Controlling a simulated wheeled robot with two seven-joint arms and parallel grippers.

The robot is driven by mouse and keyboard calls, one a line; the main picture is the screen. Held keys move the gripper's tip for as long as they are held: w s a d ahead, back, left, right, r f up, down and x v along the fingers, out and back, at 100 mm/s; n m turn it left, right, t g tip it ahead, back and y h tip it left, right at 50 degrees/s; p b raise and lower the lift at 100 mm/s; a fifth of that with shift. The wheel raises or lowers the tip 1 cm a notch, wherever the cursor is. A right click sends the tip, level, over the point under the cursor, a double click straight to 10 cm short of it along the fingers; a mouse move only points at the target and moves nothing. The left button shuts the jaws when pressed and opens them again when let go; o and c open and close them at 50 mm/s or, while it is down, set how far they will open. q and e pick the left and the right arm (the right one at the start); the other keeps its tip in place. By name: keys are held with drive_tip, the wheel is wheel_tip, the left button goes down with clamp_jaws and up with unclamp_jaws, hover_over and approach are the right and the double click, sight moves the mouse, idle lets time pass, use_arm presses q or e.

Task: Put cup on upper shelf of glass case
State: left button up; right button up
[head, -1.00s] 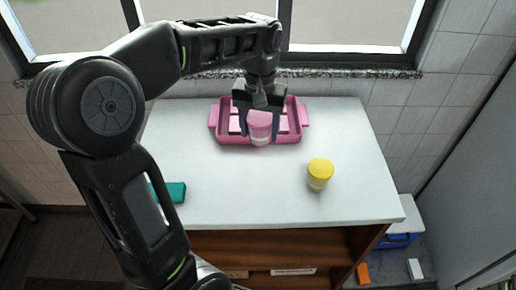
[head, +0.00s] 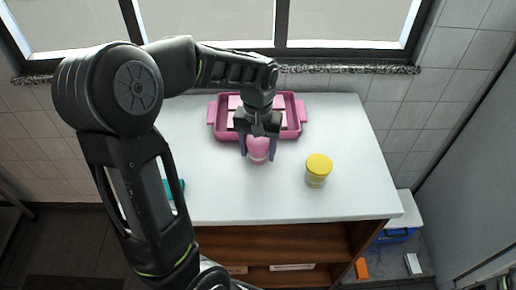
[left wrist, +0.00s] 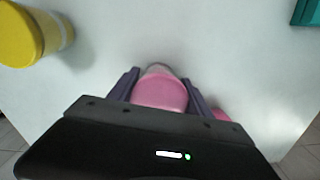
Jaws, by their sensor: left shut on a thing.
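A cup with a pink top and a paler lower part (head: 258,149) is held between the fingers of my left gripper (head: 258,153), just in front of the pink tray. In the left wrist view the pink cup (left wrist: 160,92) sits between the two dark fingers (left wrist: 160,88), which are shut on it. I cannot tell whether the cup's base touches the white table. My right gripper is not in view. No glass case shows in these frames.
The pink tray (head: 224,133) stands at the back of the white table (head: 240,196). A yellow-lidded cup (head: 318,166) stands to the right, also in the left wrist view (left wrist: 28,34). A teal object (left wrist: 306,12) lies at the left. The table's middle front is clear.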

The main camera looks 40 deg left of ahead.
sight(258, 141)
use_arm(q)
drive_tip(key=shift+f, duration=0.15)
drive_tip(key=o, duration=1.5)
wheel_tip(258, 141, up, 12)
drive_tip(key=shift+r, duration=0.25)
